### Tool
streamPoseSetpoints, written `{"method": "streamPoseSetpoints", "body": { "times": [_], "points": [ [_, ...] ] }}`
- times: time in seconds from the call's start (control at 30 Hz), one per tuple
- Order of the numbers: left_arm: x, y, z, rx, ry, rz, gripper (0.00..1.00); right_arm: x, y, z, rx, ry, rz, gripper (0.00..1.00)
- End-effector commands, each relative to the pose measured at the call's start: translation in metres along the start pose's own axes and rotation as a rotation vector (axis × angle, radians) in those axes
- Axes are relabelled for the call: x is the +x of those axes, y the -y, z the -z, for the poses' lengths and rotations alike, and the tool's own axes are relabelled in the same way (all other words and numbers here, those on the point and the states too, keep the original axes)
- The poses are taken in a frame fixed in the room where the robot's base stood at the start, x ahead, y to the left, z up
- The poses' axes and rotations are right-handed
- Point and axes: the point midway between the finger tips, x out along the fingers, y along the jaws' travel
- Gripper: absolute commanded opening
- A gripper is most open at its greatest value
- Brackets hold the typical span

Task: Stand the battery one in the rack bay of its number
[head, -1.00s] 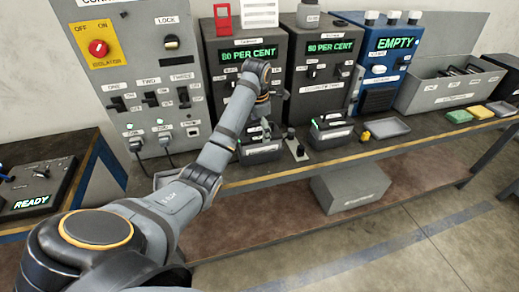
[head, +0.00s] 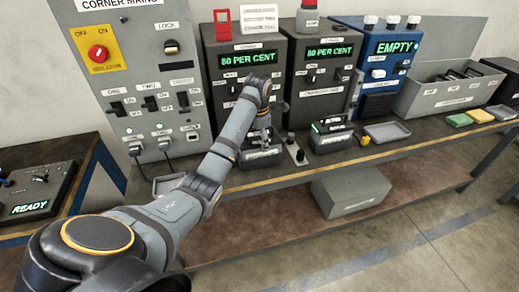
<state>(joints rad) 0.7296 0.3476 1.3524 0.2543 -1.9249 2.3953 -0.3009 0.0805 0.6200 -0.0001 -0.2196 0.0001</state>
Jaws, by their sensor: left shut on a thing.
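My left gripper (head: 263,137) reaches down over a dark charging cradle (head: 262,158) in front of the left charger (head: 224,88). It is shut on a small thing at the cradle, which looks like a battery. The fingers and arm mostly hide it, and its number cannot be read. I cannot tell whether it is seated or lifted. A second dark cradle (head: 330,141) with a battery-like block stands to the right, before the other charger (head: 312,84). A grey open box (head: 452,99) at the back right holds dark upright items in slots; its label is too small to read. My right gripper is not in view.
Both charger displays read 80 PER CENT; the blue unit (head: 377,73) reads EMPTY. A grey tray (head: 387,132), a yellow knob (head: 365,140) and coloured pads (head: 470,117) lie on the bench. The switch panel (head: 140,60) stands left. A grey box (head: 350,192) sits below.

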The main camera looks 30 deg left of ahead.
Motion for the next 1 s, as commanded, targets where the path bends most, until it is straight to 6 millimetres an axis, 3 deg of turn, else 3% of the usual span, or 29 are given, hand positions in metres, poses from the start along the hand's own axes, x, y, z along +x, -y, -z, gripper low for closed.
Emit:
{"method": "streamPoseSetpoints", "body": {
  "times": [0.47,0.6,0.8,1.0],
  "points": [
    [-0.013,-0.003,-0.002,-0.001,0.004,-0.006,0.06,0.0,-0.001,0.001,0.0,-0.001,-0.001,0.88],
    [-0.035,-0.007,-0.004,-0.002,0.007,-0.01,0.06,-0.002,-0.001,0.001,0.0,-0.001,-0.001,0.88],
    [-0.078,-0.013,-0.008,-0.003,0.007,-0.011,0.03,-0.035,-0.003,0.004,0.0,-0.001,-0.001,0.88],
    [-0.101,-0.016,-0.011,-0.001,0.005,-0.007,0.03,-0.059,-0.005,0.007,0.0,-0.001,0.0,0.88]
  ]
}}
